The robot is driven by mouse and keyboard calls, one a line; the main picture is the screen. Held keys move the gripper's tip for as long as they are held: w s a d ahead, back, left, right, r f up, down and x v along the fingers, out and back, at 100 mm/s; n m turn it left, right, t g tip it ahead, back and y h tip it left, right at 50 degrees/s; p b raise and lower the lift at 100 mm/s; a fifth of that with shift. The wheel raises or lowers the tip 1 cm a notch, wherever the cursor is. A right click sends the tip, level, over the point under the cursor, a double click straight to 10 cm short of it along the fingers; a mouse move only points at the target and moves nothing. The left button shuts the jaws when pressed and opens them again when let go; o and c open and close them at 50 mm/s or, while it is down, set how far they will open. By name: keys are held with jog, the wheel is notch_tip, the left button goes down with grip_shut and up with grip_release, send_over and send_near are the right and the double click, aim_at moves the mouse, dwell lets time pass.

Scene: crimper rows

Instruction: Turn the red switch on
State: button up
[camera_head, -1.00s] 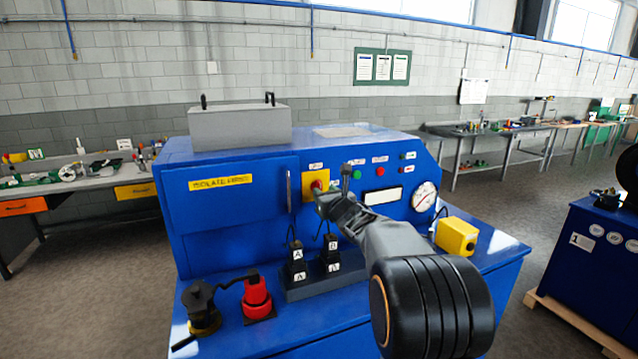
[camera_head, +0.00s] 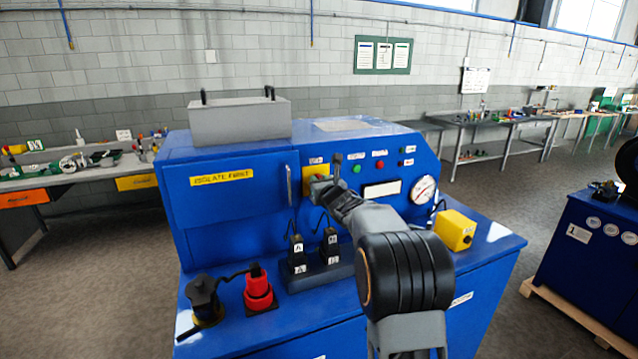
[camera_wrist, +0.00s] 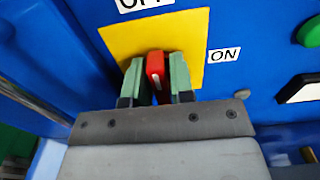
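The red switch (camera_wrist: 155,68) is a small red handle with a white mark, on a yellow plate (camera_wrist: 118,42) on the blue machine front. In the wrist view it points up toward the OFF label (camera_wrist: 143,4); the ON label (camera_wrist: 223,54) is to the right. My gripper (camera_wrist: 157,78) has its two green-grey fingers on either side of the handle, close against it, and looks shut on it. In the head view my gripper (camera_head: 318,186) reaches the yellow plate (camera_head: 310,171) and hides the switch.
A vertical bar handle (camera_head: 289,186) stands just left of the plate. Green (camera_head: 357,169) and red (camera_head: 379,167) buttons are to its right. Black lettered plugs (camera_head: 297,248), a red connector (camera_head: 257,287) and a yellow box (camera_head: 455,231) are on the ledge below.

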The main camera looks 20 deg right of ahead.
grip_shut()
jog(key=shift+b, duration=0.3)
jog(key=shift+d+f+m+b, duration=0.1)
jog(key=shift+f+m+b, duration=0.05)
jog(key=shift+m+b, duration=0.9)
jog(key=m+b, duration=0.1)
jog(key=m, duration=0.4)
jog(key=shift+d+m+b, duration=0.1)
jog(key=shift+m+b, duration=0.25)
jog(key=m, duration=1)
jog(key=shift+d+f+p, duration=0.1)
jog(key=shift+p, duration=0.2)
